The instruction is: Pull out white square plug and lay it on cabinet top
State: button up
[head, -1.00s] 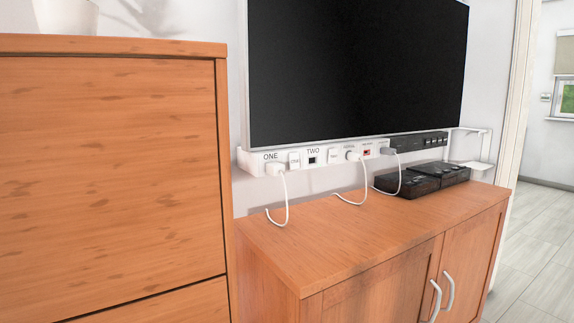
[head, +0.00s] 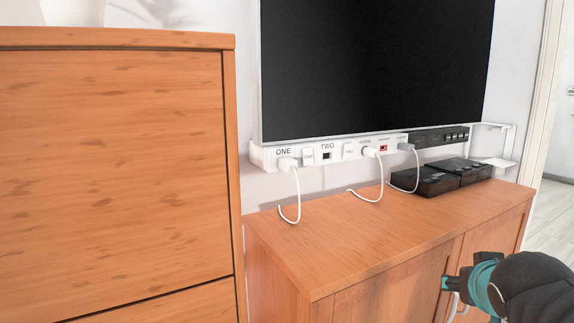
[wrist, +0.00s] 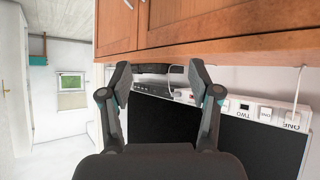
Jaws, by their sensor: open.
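A white, squarish plug (head: 288,164) sits in the socket marked ONE at the left end of the white power strip (head: 335,152), in the head view. The wooden cabinet top (head: 350,235) lies below the strip. My gripper (head: 447,284) is at the lower right of the head view, in front of the cabinet doors and well away from the plug. In the upside-down wrist view my gripper (wrist: 160,75) is open, with nothing between its fingers. The strip (wrist: 245,108) shows there beyond the right finger.
A white rounder plug (head: 370,152) and a grey plug (head: 405,147) are in the strip further right. Black boxes (head: 440,178) stand at the cabinet's back right. A tall wooden cupboard (head: 115,170) stands left. A black screen (head: 375,65) hangs above. The front cabinet top is bare.

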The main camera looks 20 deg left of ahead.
jog(key=w+a+r+n+t+y, duration=0.1)
jog(key=w+a+r+t+y, duration=0.1)
jog(key=w+a+r, duration=0.5)
jog(key=n+g+y+p, duration=0.1)
jog(key=n+y, duration=0.7)
jog(key=y, duration=0.4)
send_near(292, 166)
jog(key=x, duration=0.3)
jog(key=shift+w, duration=0.15)
jog(key=p+x, duration=0.2)
jog(key=x, duration=0.5)
jog(key=shift+a, duration=0.15)
jog(key=shift+x, duration=0.8)
jog(key=shift+f, duration=0.1)
